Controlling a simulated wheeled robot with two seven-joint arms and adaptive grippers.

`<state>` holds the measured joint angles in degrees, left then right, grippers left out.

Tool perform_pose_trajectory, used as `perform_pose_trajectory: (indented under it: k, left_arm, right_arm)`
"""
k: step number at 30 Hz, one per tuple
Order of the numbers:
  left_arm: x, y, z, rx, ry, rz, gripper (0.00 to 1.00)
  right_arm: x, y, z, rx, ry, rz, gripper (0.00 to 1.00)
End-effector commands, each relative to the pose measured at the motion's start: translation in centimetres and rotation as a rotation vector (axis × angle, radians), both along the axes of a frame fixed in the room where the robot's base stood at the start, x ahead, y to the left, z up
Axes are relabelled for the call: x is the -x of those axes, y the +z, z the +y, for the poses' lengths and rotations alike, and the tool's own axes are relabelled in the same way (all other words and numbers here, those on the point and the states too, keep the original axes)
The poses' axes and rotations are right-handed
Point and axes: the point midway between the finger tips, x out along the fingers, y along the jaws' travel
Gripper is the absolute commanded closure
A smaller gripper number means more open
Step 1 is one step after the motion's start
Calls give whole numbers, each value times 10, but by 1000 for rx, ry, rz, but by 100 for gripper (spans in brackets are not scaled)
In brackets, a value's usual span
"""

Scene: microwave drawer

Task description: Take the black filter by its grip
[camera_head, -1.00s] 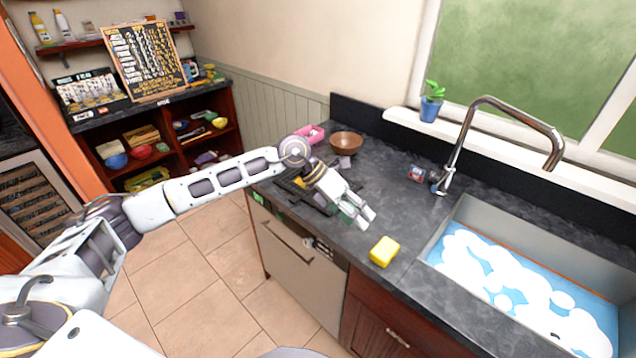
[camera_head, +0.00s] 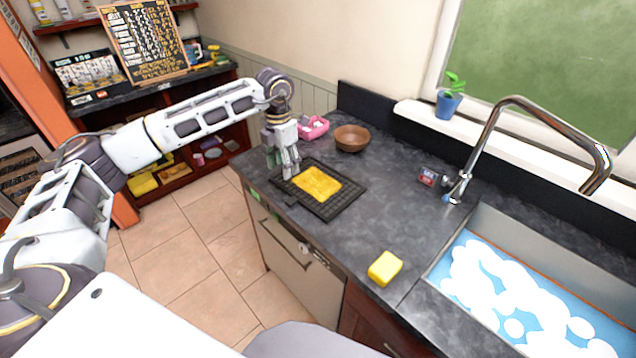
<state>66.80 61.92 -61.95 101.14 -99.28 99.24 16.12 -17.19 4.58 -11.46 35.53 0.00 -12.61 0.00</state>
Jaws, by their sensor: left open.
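The black filter (camera_head: 346,193) is a dark, flat, gridded piece lying on the grey countertop near its left front edge. A yellow patch (camera_head: 317,183) covers its middle. A small tab that looks like its grip (camera_head: 291,202) sticks out at the front left edge. My left gripper (camera_head: 290,172) is open and points down at the filter's far left corner, beyond the tab. I cannot tell whether the fingertips touch the filter. My right gripper is not in view.
A brown bowl (camera_head: 352,138) and a pink container (camera_head: 313,128) stand behind the filter. A yellow sponge (camera_head: 385,268) lies near the counter's front edge. The sink (camera_head: 440,262) with its tall faucet (camera_head: 489,140) is at the right. The counter between filter and sponge is clear.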

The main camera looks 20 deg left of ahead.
Motion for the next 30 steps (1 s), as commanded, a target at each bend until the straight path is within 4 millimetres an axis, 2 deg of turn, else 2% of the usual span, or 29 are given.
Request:
perform_pose_trajectory:
  k: [13, 30]
  left_arm:
    - [0, -6, -1, 2, -1, 0, 50]
    - [1, -50, -1, 2, -1, 1, 50]
  right_arm:
    - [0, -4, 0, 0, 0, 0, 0]
    - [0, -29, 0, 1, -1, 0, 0]
